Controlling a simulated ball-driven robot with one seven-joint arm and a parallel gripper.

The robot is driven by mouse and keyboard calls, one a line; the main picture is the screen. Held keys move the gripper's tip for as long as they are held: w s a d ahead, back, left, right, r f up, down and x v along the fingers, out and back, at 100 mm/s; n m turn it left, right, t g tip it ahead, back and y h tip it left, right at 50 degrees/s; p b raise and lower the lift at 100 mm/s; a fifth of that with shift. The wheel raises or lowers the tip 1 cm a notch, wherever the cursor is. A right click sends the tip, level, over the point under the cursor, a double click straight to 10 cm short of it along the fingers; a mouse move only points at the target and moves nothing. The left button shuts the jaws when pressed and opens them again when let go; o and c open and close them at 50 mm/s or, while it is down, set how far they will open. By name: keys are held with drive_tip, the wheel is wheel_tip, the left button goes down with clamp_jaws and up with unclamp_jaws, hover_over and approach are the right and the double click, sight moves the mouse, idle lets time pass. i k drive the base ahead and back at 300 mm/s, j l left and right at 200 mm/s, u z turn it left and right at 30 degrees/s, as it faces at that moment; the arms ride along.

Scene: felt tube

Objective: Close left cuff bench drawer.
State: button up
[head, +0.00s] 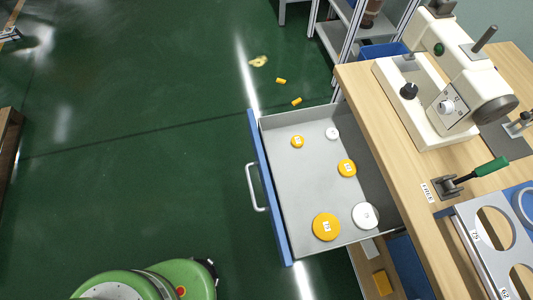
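The bench drawer (303,192) is pulled out from under the left side of the wooden bench (357,99). It has a blue front panel (268,185) and a pale bar handle (256,187) facing left. Its grey inside holds several discs: yellow labelled ones, such as the large yellow disc (327,227), and white ones, such as the white disc (365,216). The drawer's right end is hidden under the bench top. My gripper is not in view, and nothing is seen touching the handle.
A cream sewing machine (436,131), a green-handled clamp (487,169) and a grey plate with round holes (477,239) are on the bench. A shelf rack (341,32) stands behind. Small yellow pieces (281,81) lie on the floor.

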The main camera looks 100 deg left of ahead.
sight(300, 184)
drive_tip(key=k+u, duration=0.1)
drive_tip(key=u, duration=0.35)
drive_tip(key=k+u, duration=0.15)
drive_tip(key=u, duration=0.35)
drive_tip(key=k+j+u, duration=0.1)
drive_tip(key=u, duration=0.35)
drive_tip(key=l+u, duration=0.25)
drive_tip(key=l, duration=0.15)
drive_tip(key=k+l+u, duration=0.1)
drive_tip(key=l+u, duration=0.15)
drive_tip(key=l, duration=0.2)
drive_tip(key=k+l+u, duration=0.1)
drive_tip(key=l+u, duration=0.15)
drive_tip(key=l, duration=0.15)
drive_tip(key=i+l+u, duration=0.15)
drive_tip(key=u, duration=0.25)
drive_tip(key=i+l+u, duration=0.15)
drive_tip(key=u, duration=0.3)
drive_tip(key=l, duration=0.05)
